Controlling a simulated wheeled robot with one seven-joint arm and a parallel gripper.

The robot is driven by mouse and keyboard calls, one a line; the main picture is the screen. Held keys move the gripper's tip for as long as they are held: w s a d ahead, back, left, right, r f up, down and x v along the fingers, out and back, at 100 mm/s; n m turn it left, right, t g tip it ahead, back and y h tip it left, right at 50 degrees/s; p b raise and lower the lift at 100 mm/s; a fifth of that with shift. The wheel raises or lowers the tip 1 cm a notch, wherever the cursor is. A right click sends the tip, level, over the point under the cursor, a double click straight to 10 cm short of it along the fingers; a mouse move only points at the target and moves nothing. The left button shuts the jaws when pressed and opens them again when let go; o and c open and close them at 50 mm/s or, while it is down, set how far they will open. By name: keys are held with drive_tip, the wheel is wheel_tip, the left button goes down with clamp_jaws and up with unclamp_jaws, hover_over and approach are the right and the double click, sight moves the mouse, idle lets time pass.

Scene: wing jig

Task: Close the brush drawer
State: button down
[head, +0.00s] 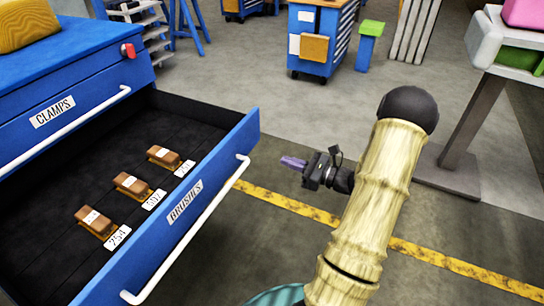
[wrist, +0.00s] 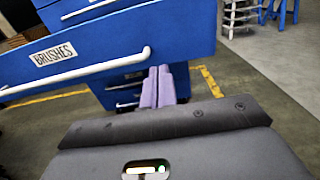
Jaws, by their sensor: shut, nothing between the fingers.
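The brush drawer (head: 184,222) is pulled well out of the blue cabinet (head: 60,62). Its blue front carries a BRUSHES label and a white bar handle (head: 196,240). Inside lie three brown brushes (head: 131,185) with white number tags. My gripper (head: 292,162) is to the right of the drawer front, near the handle's far end, and its purple fingers are shut and empty. In the wrist view the purple fingers (wrist: 164,86) show in front of the right end of the drawer front (wrist: 130,48). I cannot tell whether they touch it.
The CLAMPS drawer (head: 62,120) above is shut. A red button (head: 128,50) sits on the cabinet corner. A grey stand (head: 458,140) with coloured items is at right. A yellow floor line (head: 275,199) crosses open floor. Another blue cart (head: 320,40) stands farther back.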

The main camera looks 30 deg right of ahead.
sight(242, 146)
drive_tip(key=b+x, duration=0.2)
drive_tip(key=x, duration=1.1)
drive_tip(key=shift+w+a, duration=0.15)
drive_tip(key=shift+w, duration=0.1)
